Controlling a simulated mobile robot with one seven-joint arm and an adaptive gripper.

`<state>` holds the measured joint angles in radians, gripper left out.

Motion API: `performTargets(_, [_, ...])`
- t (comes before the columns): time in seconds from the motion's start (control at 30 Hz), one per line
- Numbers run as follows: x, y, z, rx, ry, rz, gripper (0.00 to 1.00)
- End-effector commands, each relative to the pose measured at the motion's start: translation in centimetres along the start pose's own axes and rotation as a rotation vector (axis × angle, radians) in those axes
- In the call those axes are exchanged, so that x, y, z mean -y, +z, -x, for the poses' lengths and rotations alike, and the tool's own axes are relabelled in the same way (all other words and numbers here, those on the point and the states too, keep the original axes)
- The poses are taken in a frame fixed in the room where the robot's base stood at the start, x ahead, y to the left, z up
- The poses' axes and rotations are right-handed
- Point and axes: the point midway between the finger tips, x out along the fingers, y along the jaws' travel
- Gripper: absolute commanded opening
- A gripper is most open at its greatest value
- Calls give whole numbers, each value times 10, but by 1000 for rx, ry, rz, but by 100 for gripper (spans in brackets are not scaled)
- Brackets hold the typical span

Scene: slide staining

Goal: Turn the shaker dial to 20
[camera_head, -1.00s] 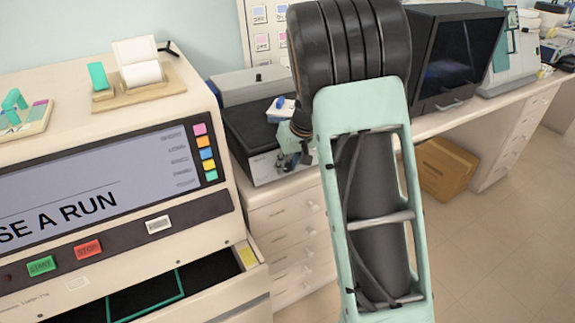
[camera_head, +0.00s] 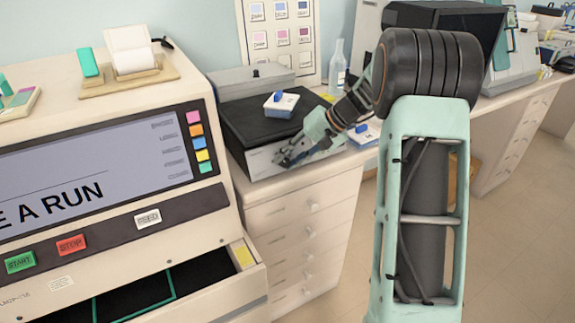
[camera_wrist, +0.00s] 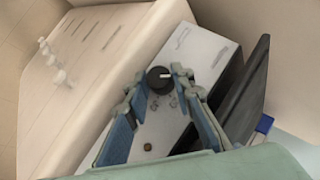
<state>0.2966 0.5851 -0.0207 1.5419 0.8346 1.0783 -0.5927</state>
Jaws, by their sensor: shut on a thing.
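The shaker (camera_head: 258,165) is a low box with a black top and a pale front panel, standing on the bench. Its dial (camera_wrist: 158,79) is a round black knob with a white pointer mark, on the panel in the wrist view. My gripper (camera_wrist: 163,84) has its two fingertips on either side of the dial, shut on it. In the head view my gripper (camera_head: 285,157) is at the shaker's front and hides the dial. The number the pointer stands at is too small to read.
A clear bottle (camera_head: 338,68) stands behind my arm. A large machine with a screen (camera_head: 85,180) and an open drawer stands at the left.

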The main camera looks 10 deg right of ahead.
Motion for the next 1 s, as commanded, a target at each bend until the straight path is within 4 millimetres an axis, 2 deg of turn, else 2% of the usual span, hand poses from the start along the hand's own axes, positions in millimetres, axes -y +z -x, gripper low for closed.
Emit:
performTargets(0.1, [-6, 0, -2, 2, -80, -82, 0])
performTargets(1.0, [-12, 2, -4, 36, -642, -635, 0])
